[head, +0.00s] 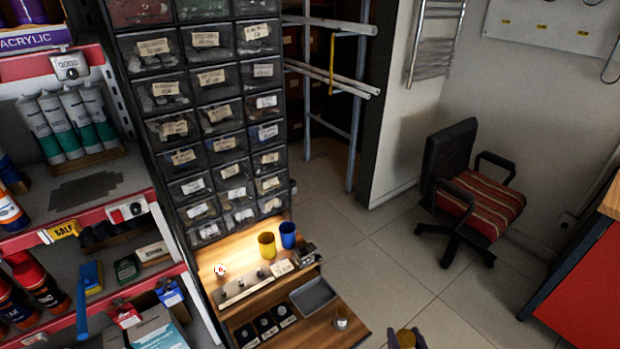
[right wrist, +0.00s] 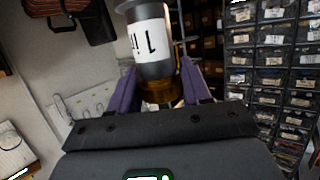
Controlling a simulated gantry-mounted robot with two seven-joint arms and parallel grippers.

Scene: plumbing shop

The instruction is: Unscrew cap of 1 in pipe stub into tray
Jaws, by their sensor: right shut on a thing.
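My right gripper (right wrist: 162,88) has purple fingers shut on the brass cap (right wrist: 158,94) in the right wrist view. A grey pipe stub (right wrist: 152,68) with a white "1 in" label adjoins the cap; the label reads upside down there. Whether the cap is still threaded on is hidden. In the head view the right gripper (head: 406,341) is cut off at the bottom edge, with the brass cap (head: 407,337) between its fingers, right of the bench. The grey tray (head: 314,296) lies on the wooden bench and looks empty. My left gripper is not in view.
The bench (head: 325,330) also holds a yellow cup (head: 267,245), a blue cup (head: 288,234) and a small silvery piece (head: 341,318) near its front. Drawer cabinets (head: 208,110) rise behind it. A shelf stands left. A chair (head: 470,190) stands right, with open floor between.

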